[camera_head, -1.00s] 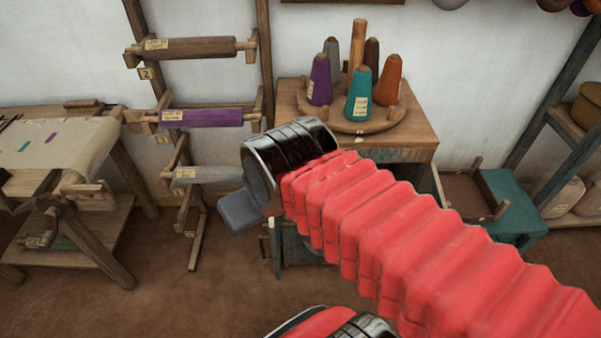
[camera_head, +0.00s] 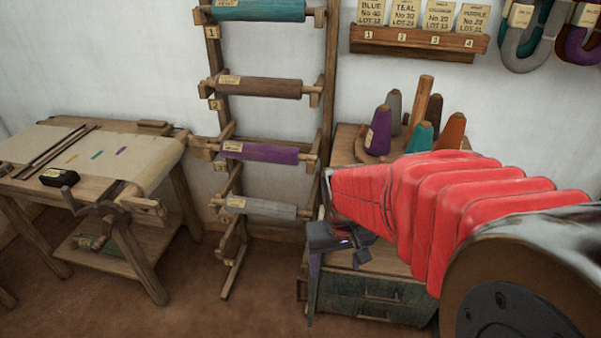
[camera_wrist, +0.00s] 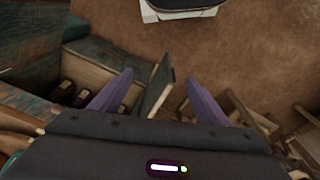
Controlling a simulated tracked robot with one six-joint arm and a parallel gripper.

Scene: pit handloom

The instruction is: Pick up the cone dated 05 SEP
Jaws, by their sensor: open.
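Several thread cones stand on a round wooden stand on the cabinet top in the head view: a purple cone (camera_head: 378,131), a grey cone (camera_head: 393,111), a dark brown cone (camera_head: 433,117), a teal cone (camera_head: 421,138) and an orange cone (camera_head: 452,131). The purple cone bears a paper label, too small to read, so I cannot tell which is dated 05 SEP. My arm hides part of the stand and the lower teal and orange cones. My gripper (camera_head: 318,285) hangs by the cabinet's left front, pointing down. In the wrist view its fingers (camera_wrist: 152,98) are apart with nothing between them.
A rack of rollers (camera_head: 262,153) stands left of the cabinet. A table with cloth (camera_head: 140,165) is at the far left. A card shelf (camera_head: 420,41) hangs above the cones. Brown floor is clear in front.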

